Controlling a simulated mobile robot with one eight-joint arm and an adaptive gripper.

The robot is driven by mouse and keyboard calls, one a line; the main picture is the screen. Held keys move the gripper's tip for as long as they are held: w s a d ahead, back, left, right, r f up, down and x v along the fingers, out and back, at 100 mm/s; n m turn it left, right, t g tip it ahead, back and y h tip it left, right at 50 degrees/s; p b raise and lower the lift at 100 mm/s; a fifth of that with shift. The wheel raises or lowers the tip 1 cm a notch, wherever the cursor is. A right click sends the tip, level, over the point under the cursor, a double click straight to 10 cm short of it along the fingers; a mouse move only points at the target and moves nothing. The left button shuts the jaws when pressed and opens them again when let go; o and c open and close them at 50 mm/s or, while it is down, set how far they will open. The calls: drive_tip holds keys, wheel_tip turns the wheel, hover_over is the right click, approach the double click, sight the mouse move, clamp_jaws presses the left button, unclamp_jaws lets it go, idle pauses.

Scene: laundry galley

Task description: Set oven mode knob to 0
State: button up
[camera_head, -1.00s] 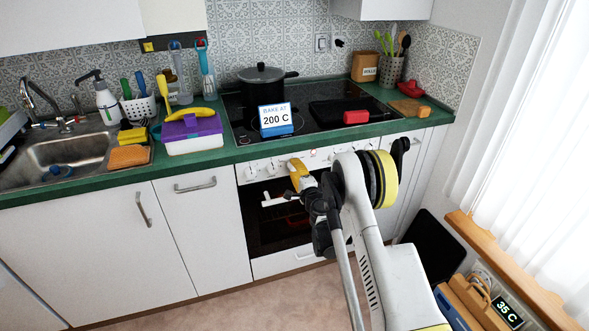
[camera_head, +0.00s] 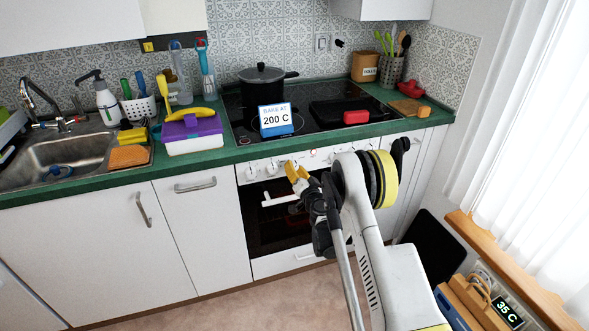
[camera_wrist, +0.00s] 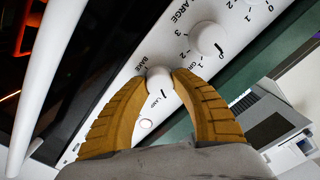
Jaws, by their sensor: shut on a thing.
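The oven mode knob (camera_wrist: 158,79) is a small white round knob on the white control panel. BAKE, LAMP and part of a GR label are printed around it. In the wrist view my gripper (camera_wrist: 160,76) has its two yellow ribbed fingers closed on either side of this knob. Its pointer position is not clear, and part of its scale is hidden by the fingers. In the head view my gripper (camera_head: 290,167) is at the oven's front panel, and its fingers hide the gripped knob.
Another white knob (camera_wrist: 207,39), with numbers and LARGE, is close beside my fingers. The oven handle (camera_head: 281,199) runs just below the panel. A card reading BAKE AT 200 C (camera_head: 276,119) stands on the hob, with a black pot (camera_head: 262,88) behind.

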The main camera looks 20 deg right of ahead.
drive_tip(key=n, duration=0.5)
drive_tip(key=shift+n, duration=0.4)
idle(0.3)
drive_tip(key=o, duration=1.2)
